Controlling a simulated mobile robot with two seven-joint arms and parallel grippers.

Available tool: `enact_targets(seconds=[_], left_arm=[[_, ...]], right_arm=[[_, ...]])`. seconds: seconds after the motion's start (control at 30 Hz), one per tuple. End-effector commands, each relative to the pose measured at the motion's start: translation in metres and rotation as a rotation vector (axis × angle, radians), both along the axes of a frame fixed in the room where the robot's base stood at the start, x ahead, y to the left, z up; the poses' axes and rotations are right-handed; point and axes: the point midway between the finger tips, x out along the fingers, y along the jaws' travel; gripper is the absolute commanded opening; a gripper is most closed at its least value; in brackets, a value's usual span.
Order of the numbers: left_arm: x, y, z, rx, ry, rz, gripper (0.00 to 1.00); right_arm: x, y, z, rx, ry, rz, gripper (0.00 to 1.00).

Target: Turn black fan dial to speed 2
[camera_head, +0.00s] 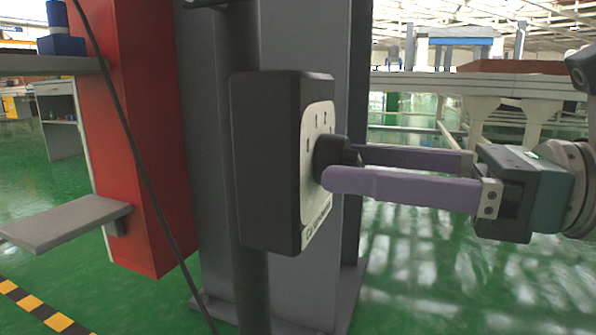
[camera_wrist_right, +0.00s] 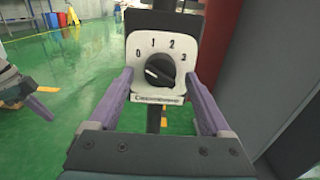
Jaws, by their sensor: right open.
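The black fan dial (camera_head: 332,152) sits on the white plate of a dark control box (camera_head: 268,160) on a pole. In the right wrist view the dial (camera_wrist_right: 160,70) is centred below the marks 0, 1, 2 and 3. A light line on it points left, closest to the 0 side. My right gripper (camera_head: 343,168) is open, its purple fingers reaching to either side of the dial; I cannot tell whether they touch it. A purple finger and grey body at the left edge of the right wrist view look like my left gripper (camera_wrist_right: 36,100); its opening is unclear.
A grey column (camera_head: 340,250) stands behind the box, and a red cabinet (camera_head: 150,150) with a grey shelf (camera_head: 65,220) is at left. A black cable (camera_head: 135,150) hangs in front of the cabinet. Green floor (camera_head: 450,280) is open at lower right.

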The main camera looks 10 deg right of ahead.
Motion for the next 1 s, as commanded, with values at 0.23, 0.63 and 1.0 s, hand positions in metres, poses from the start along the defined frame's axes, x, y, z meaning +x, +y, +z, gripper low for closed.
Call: enact_targets(seconds=[0.23, 0.63, 1.0], left_arm=[[-0.0001, -0.0002, -0.0014, -0.002, 0.0, 0.002, 0.0], [-0.0002, 0.0006, -0.0014, 0.001, 0.001, -0.001, 0.0], [-0.0004, 0.0026, -0.0018, 0.009, 0.001, -0.005, 0.0]], right_arm=[[0.0051, 0.007, 0.0003, 0.0, 0.0, -0.002, 0.82], [0.0046, 0.0067, 0.0001, 0.001, 0.001, -0.001, 0.52], [0.0046, 0.0066, 0.0, 0.0, 0.0, -0.001, 0.1]])
